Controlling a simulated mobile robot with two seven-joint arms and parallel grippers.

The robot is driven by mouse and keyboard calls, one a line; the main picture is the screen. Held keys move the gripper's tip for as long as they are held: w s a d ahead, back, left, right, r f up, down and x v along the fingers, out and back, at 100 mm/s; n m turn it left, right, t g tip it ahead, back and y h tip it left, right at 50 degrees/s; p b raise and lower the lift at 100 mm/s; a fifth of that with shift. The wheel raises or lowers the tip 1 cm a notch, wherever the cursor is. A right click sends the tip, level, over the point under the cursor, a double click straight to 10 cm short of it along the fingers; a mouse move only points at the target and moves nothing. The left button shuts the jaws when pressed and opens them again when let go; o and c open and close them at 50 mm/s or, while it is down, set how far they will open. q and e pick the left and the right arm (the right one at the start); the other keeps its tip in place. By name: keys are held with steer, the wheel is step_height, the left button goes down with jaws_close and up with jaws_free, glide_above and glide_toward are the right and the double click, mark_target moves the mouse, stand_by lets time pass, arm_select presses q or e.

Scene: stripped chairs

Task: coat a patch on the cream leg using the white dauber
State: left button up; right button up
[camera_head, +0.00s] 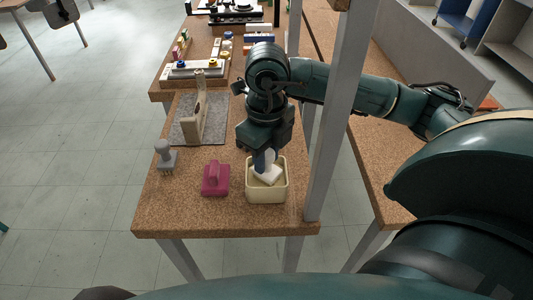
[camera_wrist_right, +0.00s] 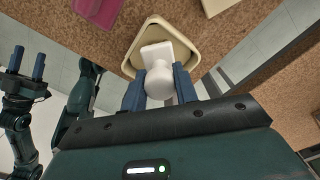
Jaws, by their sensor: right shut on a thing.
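My right gripper (camera_head: 265,160) is shut on the white dauber (camera_head: 268,175). The dauber's white block is within the rim of a cream tub (camera_head: 281,193); I cannot tell whether it touches the bottom. In the right wrist view the blue fingers grip the dauber's rounded knob (camera_wrist_right: 160,82), with its square head inside the tub (camera_wrist_right: 186,62). The cream leg (camera_head: 191,122) is on a grey mat (camera_head: 213,133), left of and behind the tub. My left gripper (camera_wrist_right: 27,65) shows only in the right wrist view, at the left, fingers apart and empty.
A magenta block with a handle (camera_head: 215,180) sits left of the tub. A grey brush (camera_head: 165,156) stands farther left. A tray of small parts (camera_head: 194,70) is at the back. A grey post (camera_head: 335,120) rises close on the right. The bench's front strip is clear.

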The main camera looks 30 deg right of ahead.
steer(key=shift+f, duration=0.1)
steer(key=shift+r+p, duration=2.25)
steer(key=shift+r, duration=1.3)
